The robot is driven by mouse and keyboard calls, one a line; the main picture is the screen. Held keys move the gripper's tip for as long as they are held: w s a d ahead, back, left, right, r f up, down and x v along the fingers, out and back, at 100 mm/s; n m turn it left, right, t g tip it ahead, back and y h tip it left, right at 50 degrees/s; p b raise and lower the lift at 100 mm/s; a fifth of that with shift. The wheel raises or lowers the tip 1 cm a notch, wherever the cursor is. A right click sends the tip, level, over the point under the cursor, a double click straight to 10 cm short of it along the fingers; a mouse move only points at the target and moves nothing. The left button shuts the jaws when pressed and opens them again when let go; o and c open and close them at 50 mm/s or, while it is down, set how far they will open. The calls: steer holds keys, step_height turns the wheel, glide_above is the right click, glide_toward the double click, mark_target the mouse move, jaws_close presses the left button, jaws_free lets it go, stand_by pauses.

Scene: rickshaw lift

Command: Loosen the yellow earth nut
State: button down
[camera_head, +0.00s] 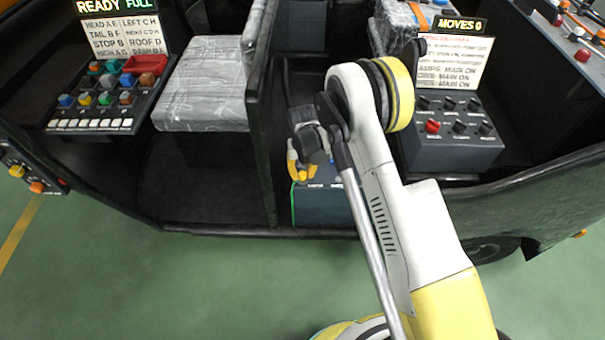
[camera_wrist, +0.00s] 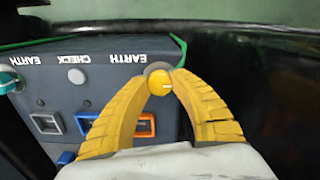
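The yellow earth nut (camera_wrist: 160,83) sits on a grey washer by an EARTH label, near the edge of a dark blue-grey box (camera_wrist: 110,60). My gripper (camera_wrist: 163,80) has its two yellow fingers curved in around the nut, one tip at each side, seemingly touching it. In the head view my gripper (camera_head: 296,172) points down over the box (camera_head: 325,207) on the vehicle floor; the nut cannot be made out there. The EARTH and CHECK labels appear upside down in the wrist view.
A teal knob (camera_wrist: 9,82) and a grey button (camera_wrist: 77,76) are on the same box, with framed openings, one orange (camera_wrist: 146,125). A dark partition (camera_head: 262,120) stands close left of my gripper. A switch box (camera_head: 450,140) is to the right.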

steer(key=shift+n, duration=0.5)
steer(key=n, duration=0.3)
steer(key=shift+n, duration=0.4)
steer(key=n, duration=0.5)
steer(key=shift+n, duration=0.3)
steer(key=n, duration=0.9)
steer(key=shift+n, duration=0.4)
steer(key=c, duration=1.1)
jaws_free()
steer(key=shift+o, duration=0.2)
